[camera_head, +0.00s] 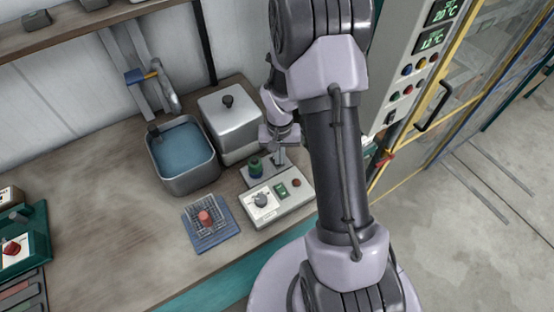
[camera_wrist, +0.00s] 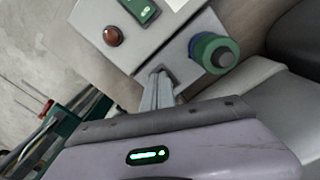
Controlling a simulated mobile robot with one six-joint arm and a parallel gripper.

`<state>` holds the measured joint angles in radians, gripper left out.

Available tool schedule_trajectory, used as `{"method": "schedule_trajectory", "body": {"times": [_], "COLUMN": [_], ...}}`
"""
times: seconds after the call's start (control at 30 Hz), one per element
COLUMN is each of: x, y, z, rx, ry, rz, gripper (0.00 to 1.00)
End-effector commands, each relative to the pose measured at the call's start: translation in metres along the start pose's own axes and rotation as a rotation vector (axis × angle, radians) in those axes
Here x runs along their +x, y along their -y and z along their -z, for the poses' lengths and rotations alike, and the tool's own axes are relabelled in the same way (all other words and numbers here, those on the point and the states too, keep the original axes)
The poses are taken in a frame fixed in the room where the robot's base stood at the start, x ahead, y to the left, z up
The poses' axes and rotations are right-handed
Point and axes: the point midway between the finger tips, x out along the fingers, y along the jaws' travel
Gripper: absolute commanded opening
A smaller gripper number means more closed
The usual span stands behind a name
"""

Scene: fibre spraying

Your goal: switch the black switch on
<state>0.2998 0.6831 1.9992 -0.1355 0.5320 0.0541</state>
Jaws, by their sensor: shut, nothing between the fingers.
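My gripper (camera_wrist: 158,78) is shut and empty. The box has a green rocker in a dark frame (camera_wrist: 140,8) and a red-brown round button (camera_wrist: 112,36). In the head view my gripper (camera_head: 280,157) is just behind the control box (camera_head: 290,205). A small black switch (camera_head: 389,117) also shows on the tall cabinet.
A green-topped cylinder (camera_head: 256,168) stands close beside my fingers. A blue rack (camera_head: 212,222) with a red item, a water bath (camera_head: 183,152) and a metal lidded box (camera_head: 230,120) surround the control box. The tall cabinet (camera_head: 398,60) stands to the right. Bare bench (camera_head: 90,200) lies left.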

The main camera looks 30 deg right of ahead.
Motion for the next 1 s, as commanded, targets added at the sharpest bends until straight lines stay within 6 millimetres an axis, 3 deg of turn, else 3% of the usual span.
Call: {"method": "schedule_trajectory", "body": {"times": [0.43, 1.0], "x": [0.001, -0.062], "y": [0.000, 0.000], "z": [0.000, 0.000], "rx": [0.000, 0.000], "ry": [0.000, -0.001], "rz": [0.000, 0.000], "gripper": [0.00, 0.00]}}
